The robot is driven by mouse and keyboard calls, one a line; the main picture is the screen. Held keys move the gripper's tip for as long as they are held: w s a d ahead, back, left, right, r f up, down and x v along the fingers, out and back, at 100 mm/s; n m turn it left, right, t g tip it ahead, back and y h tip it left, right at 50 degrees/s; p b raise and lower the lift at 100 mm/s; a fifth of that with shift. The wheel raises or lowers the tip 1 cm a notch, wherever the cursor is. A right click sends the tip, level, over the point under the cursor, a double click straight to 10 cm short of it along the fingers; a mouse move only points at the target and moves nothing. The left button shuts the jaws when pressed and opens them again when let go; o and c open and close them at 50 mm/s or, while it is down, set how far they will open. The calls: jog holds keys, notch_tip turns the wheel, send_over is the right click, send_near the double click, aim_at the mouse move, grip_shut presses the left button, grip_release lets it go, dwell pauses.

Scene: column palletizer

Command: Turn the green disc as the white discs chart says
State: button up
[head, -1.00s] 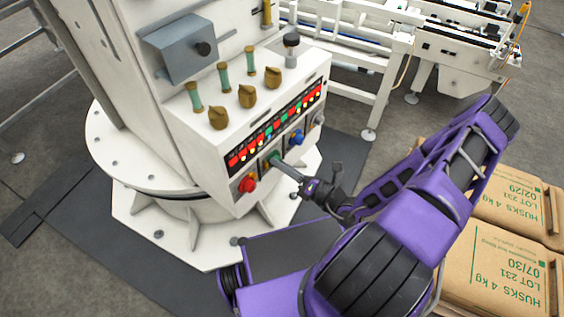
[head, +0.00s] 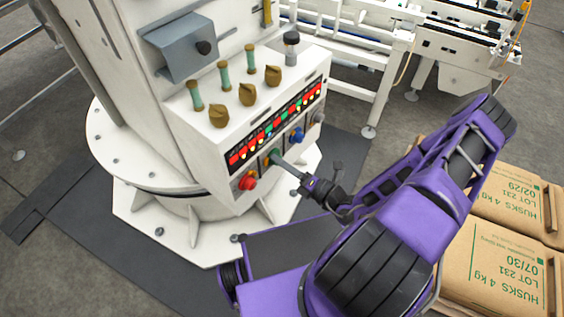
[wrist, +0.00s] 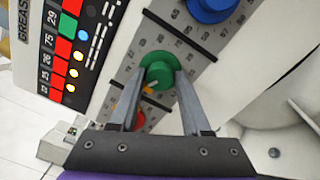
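The green disc (wrist: 161,66) is on the front of the white machine's control box, with an orange mark near its lower edge; its scale of small numbers runs beside it. It also shows in the head view (head: 275,156). My gripper (wrist: 159,78) has its two grey fingers apart, one on each side of the disc. I cannot tell whether they press on it. In the head view my gripper (head: 281,163) reaches the disc from the lower right. A dark panel (wrist: 84,45) carries red and green number fields, lit dots and pale marks. I cannot make out which marks are the white discs chart.
A blue disc (head: 296,135) and a red disc (head: 247,182) flank the green one on the same face. Brass knobs (head: 247,95) and green-handled levers (head: 224,75) stand on top of the box. Husk cartons (head: 500,262) are stacked at the right.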

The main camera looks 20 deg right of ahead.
jog(key=o, duration=0.3)
jog(key=v, duration=1.7)
jog(key=shift+s, duration=0.2)
